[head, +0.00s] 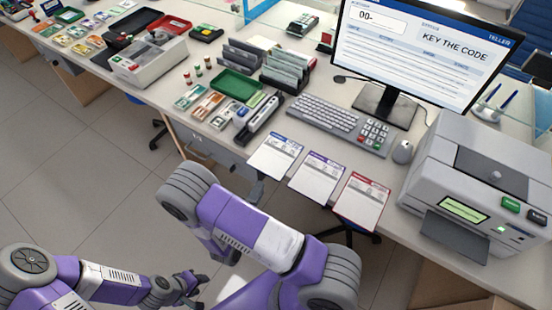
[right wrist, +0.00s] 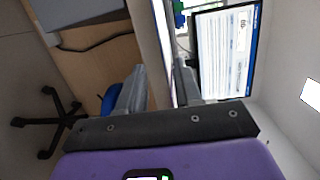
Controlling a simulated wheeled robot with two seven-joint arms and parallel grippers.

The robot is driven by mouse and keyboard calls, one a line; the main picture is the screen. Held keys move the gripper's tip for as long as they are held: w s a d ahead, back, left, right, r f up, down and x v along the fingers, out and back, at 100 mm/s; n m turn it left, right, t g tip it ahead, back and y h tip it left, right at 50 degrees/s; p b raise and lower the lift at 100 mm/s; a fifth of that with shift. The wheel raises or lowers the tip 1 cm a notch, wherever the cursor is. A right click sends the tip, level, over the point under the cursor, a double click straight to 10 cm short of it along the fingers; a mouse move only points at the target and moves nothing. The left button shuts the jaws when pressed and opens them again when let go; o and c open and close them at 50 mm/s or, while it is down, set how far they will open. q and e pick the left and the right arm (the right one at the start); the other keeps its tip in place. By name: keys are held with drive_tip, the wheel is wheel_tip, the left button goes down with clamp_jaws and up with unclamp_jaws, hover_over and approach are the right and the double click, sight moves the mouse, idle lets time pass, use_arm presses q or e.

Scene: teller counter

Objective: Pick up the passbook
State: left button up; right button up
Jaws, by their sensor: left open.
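Three flat slips or booklets lie in a row along the counter's front edge in the head view: one with a blue header (head: 275,157), one with a purple header (head: 317,178) and one with a red header (head: 362,203). I cannot tell which thing, if any of these, is the passbook. My left gripper (head: 190,284) is open and empty, low at the bottom left, away from the counter. My right gripper (right wrist: 158,92) shows in the right wrist view with its fingers apart and nothing between them. In the head view my right arm largely hides it.
The counter holds a keyboard (head: 322,113), a keypad (head: 366,134), a mouse (head: 402,152), a monitor (head: 424,52) and a grey printer (head: 478,175) at the right. A green tray (head: 236,84) and small items stand further left. Free floor (head: 90,170) lies before the counter.

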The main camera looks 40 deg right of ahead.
drive_tip(key=w+d+n+t+b, duration=0.1)
drive_tip(key=w+d, duration=0.3)
drive_tip(key=w, duration=0.2)
drive_tip(key=shift+d+t+b, duration=0.3)
drive_tip(key=shift+d+b, duration=0.1)
clamp_jaws()
